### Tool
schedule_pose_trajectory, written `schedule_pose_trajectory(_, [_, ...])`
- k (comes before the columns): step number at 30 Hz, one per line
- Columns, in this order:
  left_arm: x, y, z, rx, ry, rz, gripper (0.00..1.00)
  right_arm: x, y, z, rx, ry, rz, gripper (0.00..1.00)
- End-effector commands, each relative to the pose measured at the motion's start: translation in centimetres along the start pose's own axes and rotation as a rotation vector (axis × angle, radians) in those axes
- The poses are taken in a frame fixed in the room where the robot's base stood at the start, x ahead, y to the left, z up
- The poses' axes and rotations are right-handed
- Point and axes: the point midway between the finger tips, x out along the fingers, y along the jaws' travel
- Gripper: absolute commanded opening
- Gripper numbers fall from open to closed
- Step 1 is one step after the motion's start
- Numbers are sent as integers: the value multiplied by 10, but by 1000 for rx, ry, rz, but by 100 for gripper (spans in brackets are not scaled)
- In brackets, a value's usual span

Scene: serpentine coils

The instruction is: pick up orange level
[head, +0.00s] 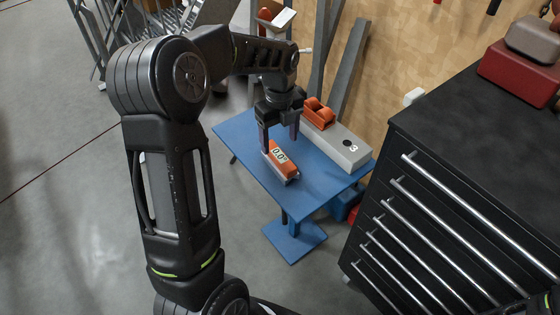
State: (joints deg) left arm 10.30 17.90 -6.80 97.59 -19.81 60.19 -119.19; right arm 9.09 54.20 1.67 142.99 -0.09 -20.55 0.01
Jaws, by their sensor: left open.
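The orange level (286,170) lies on the blue table (237,127). It is a small orange block with a pale display reading 0.0° on its upper side. My left gripper (280,146) points down at the level's far end, with its two fingers apart. One finger comes down by the level's left side and the other is to its right. I cannot tell whether either finger touches the level. My right gripper is not in view.
A grey block marked 3 (352,156) lies on the table behind the level, with an orange tool (318,113) at its left end. A black drawer cabinet (450,200) stands close on the right. A wooden wall (415,45) is behind. Grey floor (50,200) is clear at left.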

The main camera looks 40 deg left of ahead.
Motion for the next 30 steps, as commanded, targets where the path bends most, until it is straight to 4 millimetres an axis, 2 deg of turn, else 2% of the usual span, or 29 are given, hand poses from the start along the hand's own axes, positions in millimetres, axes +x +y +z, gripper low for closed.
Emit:
schedule_pose_trajectory(9, [26,1,0,0,1,2,69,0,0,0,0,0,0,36])
schedule_pose_trajectory(20, [30,0,-1,0,1,1,69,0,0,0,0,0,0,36])
schedule_pose_trajectory(30, [74,2,-2,0,1,3,69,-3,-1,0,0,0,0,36])
